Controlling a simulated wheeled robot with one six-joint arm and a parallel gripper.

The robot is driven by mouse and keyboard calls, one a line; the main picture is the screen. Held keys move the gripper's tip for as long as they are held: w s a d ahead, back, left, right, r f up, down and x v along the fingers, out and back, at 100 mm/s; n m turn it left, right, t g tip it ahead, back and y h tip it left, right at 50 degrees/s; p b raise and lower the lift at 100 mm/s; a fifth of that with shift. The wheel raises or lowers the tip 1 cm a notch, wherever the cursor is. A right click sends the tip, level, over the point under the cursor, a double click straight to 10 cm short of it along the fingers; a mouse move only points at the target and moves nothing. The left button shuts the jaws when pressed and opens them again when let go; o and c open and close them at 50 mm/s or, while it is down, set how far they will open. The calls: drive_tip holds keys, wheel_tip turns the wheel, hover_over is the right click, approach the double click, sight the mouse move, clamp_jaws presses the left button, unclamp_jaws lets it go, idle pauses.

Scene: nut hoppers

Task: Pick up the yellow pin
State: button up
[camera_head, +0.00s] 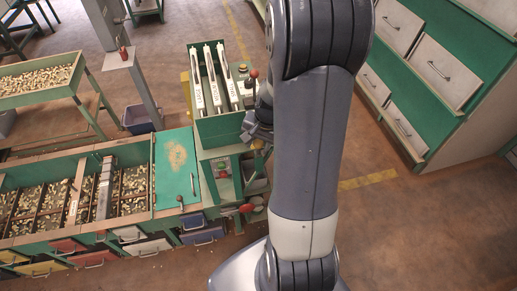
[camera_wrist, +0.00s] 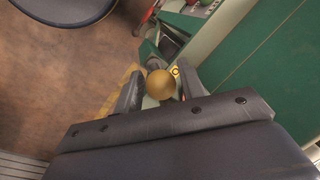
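The yellow pin (camera_wrist: 160,84) shows in the wrist view as a round, dull-yellow knob, seen nearly end-on. It is between the two dark fingers of my gripper (camera_wrist: 160,91). The fingers are apart, with a small gap visible on each side of the knob, so my gripper looks open. In the head view my gripper (camera_head: 258,128) is beside the right side of a green machine box (camera_head: 228,128), partly behind my arm. I cannot make out the yellow pin in the head view.
Green hoppers of nuts (camera_head: 75,232) lie at the left, with a green lid (camera_head: 175,165) beside the machine. A green cabinet with pale drawers (camera_head: 440,70) stands at the right. Open brown floor lies at the lower right.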

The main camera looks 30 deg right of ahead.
drive_tip(key=c, duration=0.7)
